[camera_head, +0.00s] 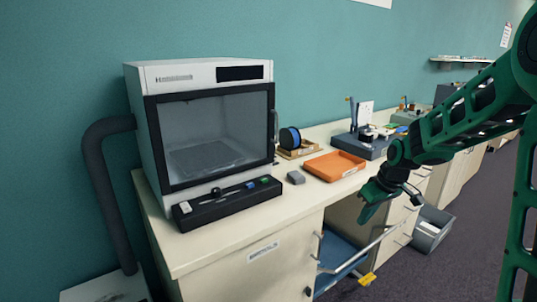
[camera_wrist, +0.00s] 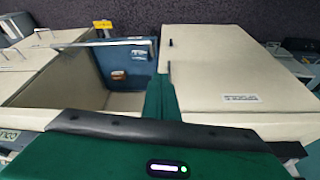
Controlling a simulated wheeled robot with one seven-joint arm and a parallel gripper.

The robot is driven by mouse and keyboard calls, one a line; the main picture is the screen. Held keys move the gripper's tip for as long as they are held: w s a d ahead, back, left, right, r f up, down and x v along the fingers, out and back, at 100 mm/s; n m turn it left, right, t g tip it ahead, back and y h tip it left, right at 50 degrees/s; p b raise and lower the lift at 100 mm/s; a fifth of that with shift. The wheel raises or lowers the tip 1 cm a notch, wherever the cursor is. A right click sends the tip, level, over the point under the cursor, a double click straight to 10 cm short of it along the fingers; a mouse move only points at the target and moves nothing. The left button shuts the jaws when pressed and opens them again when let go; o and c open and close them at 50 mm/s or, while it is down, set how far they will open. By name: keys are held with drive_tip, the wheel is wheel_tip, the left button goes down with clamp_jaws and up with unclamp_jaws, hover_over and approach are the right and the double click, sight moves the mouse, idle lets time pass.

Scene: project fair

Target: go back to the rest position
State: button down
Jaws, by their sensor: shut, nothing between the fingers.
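My gripper (camera_head: 365,213) is green and hangs at the end of my green arm, in front of the bench's front edge in the head view. Its fingers are together and empty, pointing down. In the wrist view the closed fingers (camera_wrist: 162,92) show as a narrow green strip at the middle, above the dark band of the gripper body. The gripper is apart from the things on the bench.
A cream bench (camera_head: 245,222) carries a white enclosure (camera_head: 200,72) with a dark-framed window, a black tray (camera_head: 225,202), a grey block (camera_head: 296,177), an orange tray (camera_head: 334,165) and a spool (camera_head: 290,138). A blue panel (camera_head: 338,252) with a metal bar is below. A grey bin (camera_head: 431,232) stands on the floor.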

drive_tip(key=s+d+r+m+g, duration=0.1)
drive_tip(key=s+d+m, duration=0.1)
drive_tip(key=s, duration=1)
drive_tip(key=s+d+r+m+g, duration=0.1)
drive_tip(key=s+m, duration=0.4)
drive_tip(key=s, duration=0.7)
drive_tip(key=s+d+r+m+g+h, duration=0.1)
drive_tip(key=s+d+r+m, duration=0.2)
drive_tip(key=s, duration=0.9)
drive_tip(key=shift+d+r+m+g, duration=0.25)
drive_tip(key=shift+d+m+g, duration=0.15)
drive_tip(key=shift+d, duration=0.4)
drive_tip(key=shift+w+f, duration=0.25)
drive_tip(key=shift+w, duration=0.35)
